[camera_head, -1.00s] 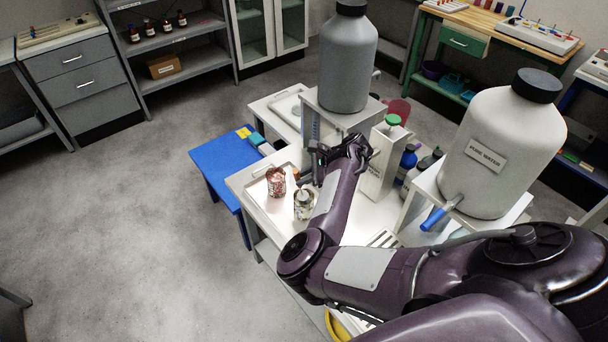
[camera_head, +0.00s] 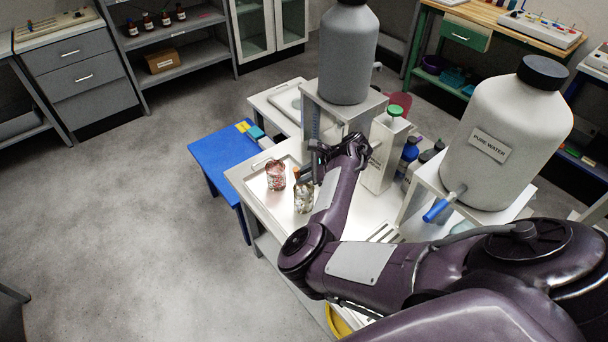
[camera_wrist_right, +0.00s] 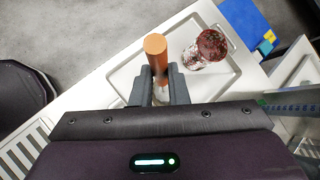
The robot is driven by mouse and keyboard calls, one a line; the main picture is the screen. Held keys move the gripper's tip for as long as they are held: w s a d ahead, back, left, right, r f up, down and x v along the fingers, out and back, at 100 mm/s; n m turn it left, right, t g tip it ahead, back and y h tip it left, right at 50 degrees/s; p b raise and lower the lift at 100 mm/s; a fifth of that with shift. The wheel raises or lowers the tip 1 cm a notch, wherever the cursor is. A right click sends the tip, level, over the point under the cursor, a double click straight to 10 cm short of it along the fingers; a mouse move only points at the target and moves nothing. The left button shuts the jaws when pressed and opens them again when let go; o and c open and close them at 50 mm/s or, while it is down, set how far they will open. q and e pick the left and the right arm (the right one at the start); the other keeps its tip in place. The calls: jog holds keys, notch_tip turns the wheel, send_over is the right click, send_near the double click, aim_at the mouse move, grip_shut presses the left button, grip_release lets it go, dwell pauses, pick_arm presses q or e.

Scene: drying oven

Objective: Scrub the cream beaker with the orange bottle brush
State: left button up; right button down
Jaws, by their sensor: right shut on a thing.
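The cream beaker (camera_head: 303,199), pale with dark smudges, stands on the white tray (camera_head: 258,186). My right gripper (camera_wrist_right: 160,88) is shut on the orange bottle brush (camera_wrist_right: 155,46), whose orange handle end sticks up between the fingers. In the head view the brush's orange end (camera_head: 296,173) shows just above the cream beaker. In the right wrist view the fingers and handle hide most of what is below, so I cannot tell how deep the bristles sit in the beaker. My left gripper is not in view.
A red-stained beaker (camera_head: 276,175) stands close by on the tray. A grey jug (camera_head: 348,62) on a stand, a white container with a green cap (camera_head: 388,152) and a large water jug (camera_head: 505,140) crowd the right side. A blue table (camera_head: 222,160) adjoins the left.

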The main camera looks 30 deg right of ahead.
jog(key=shift+f+b, duration=0.55)
jog(key=shift+f, duration=0.3)
dwell(0.5)
jog(key=shift+w, duration=0.15)
